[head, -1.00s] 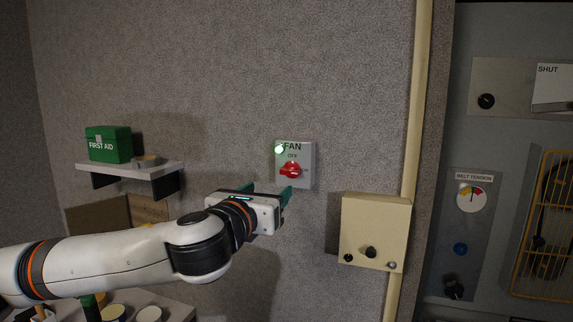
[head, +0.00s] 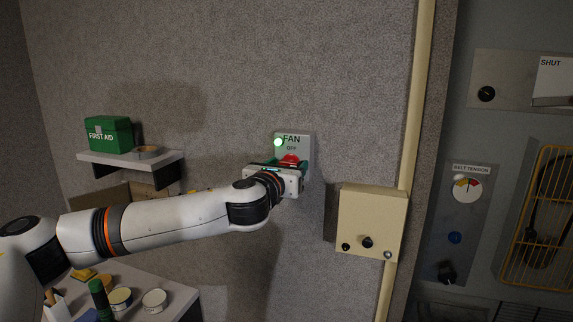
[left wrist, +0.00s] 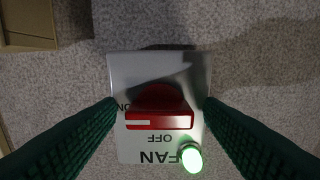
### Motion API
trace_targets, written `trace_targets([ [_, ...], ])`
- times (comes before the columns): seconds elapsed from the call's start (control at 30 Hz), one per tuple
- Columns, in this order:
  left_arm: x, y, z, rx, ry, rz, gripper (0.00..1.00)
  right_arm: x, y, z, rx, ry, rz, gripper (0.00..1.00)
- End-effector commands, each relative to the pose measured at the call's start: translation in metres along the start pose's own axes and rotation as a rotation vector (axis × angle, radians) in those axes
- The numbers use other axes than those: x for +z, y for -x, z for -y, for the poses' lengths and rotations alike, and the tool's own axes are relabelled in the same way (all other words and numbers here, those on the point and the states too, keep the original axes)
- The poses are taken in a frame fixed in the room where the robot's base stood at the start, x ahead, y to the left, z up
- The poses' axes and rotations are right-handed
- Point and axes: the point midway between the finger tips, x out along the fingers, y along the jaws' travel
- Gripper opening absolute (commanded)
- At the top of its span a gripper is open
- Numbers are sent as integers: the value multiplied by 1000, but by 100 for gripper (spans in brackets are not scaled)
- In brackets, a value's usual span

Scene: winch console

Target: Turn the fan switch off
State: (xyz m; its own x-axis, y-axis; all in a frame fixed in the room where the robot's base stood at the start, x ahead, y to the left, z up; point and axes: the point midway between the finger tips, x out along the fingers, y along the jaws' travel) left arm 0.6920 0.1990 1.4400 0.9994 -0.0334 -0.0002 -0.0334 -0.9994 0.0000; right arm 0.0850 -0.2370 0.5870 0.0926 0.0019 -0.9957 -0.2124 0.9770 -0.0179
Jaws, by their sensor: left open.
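The fan switch is a red rotary knob (head: 290,160) on a grey plate (head: 304,145) marked FAN and OFF on the wall. A green lamp (head: 278,142) glows at the plate's corner. In the left wrist view, which shows the plate upside down, the red knob (left wrist: 158,119) has a white mark at its left end, by the ON label. OFF is printed between the knob and the word FAN. My left gripper (head: 284,165) is open in front of the plate. Its dark green fingers stand either side of the knob, with small gaps showing. My right gripper is out of view.
A cream box (head: 371,222) with knobs juts from the wall at lower right, beside a vertical cream pipe (head: 417,100). A shelf (head: 130,160) holds a green first aid box (head: 108,134) at left. Wall above the plate is clear.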

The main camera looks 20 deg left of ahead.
Motion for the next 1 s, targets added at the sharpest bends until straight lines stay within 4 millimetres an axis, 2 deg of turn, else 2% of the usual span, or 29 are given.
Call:
trace_targets([
  [0.13,0,0,0,0,0,0,62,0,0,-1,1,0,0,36],
  [0.17,0,0,0,0,0,0,59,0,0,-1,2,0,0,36],
  [0.4,0,0,0,0,0,0,19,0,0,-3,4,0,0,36],
  [0.43,0,0,0,0,0,0,17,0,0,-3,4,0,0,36],
  [0.77,1,0,0,0,51,1,17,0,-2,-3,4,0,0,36],
  [1.0,2,0,0,0,203,2,17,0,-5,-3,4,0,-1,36],
])
